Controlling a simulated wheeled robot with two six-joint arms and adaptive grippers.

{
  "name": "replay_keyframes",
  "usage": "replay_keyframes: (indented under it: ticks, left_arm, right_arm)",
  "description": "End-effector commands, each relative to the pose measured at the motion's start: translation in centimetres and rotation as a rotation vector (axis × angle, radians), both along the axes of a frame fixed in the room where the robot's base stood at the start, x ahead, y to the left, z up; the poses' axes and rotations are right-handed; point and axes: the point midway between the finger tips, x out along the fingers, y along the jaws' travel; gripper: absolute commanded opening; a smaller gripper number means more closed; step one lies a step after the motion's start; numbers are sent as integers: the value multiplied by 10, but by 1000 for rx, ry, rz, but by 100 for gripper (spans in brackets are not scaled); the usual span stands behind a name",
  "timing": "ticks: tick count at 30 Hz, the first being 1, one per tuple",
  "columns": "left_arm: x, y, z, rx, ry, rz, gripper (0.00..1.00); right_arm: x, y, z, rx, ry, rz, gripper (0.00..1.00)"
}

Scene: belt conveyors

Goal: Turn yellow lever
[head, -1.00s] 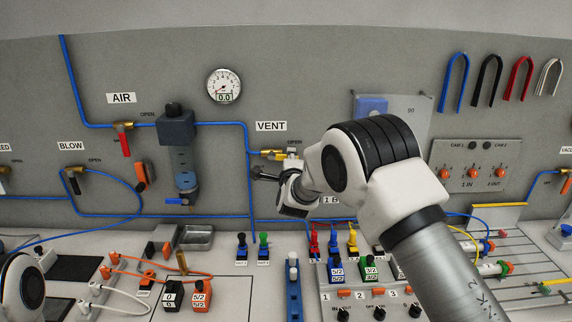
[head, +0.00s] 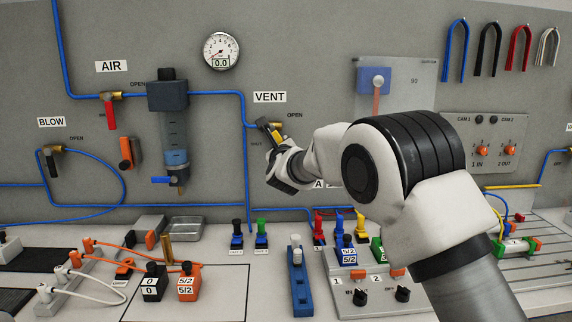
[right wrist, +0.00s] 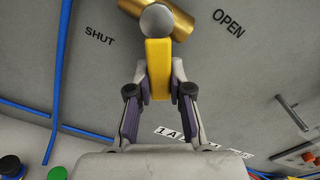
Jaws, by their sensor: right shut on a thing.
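The yellow lever (head: 277,133) sits on a brass valve (head: 263,123) under the VENT label in the head view. It slants down and to the right from the valve. In the right wrist view the yellow lever (right wrist: 159,70) runs from a round grey pivot down between the fingers, with the words SHUT and OPEN on either side. My right gripper (right wrist: 160,92) is shut on the lever, with a dark finger pad against each side. In the head view my right gripper (head: 277,152) partly covers the lever's lower end. My left gripper is not in view.
A blue air line (head: 244,150) runs down the wall left of the valve. A filter unit (head: 172,130) and a red AIR lever (head: 110,115) are farther left. Below are a metal tray (head: 186,229) and several coloured valve plugs on the bench.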

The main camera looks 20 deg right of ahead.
Motion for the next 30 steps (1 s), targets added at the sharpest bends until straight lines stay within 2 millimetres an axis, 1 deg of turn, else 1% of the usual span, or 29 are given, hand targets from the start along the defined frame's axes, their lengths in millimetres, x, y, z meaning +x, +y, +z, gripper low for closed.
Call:
replay_keyframes:
  ticks: [1,3,6,12,21,30]
  left_arm:
    - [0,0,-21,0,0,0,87]
    - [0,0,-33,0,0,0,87]
    - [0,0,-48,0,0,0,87]
    - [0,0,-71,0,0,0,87]
    - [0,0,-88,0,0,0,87]
    - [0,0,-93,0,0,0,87]
  right_arm:
    - [1,3,-13,41,-12,1,0]
    - [2,6,-15,106,-29,2,0]
    - [3,10,-16,197,-54,1,0]
    - [5,19,-15,357,-100,1,0]
    - [8,27,-14,519,-145,0,0]
    - [9,30,-12,575,-159,0,0]
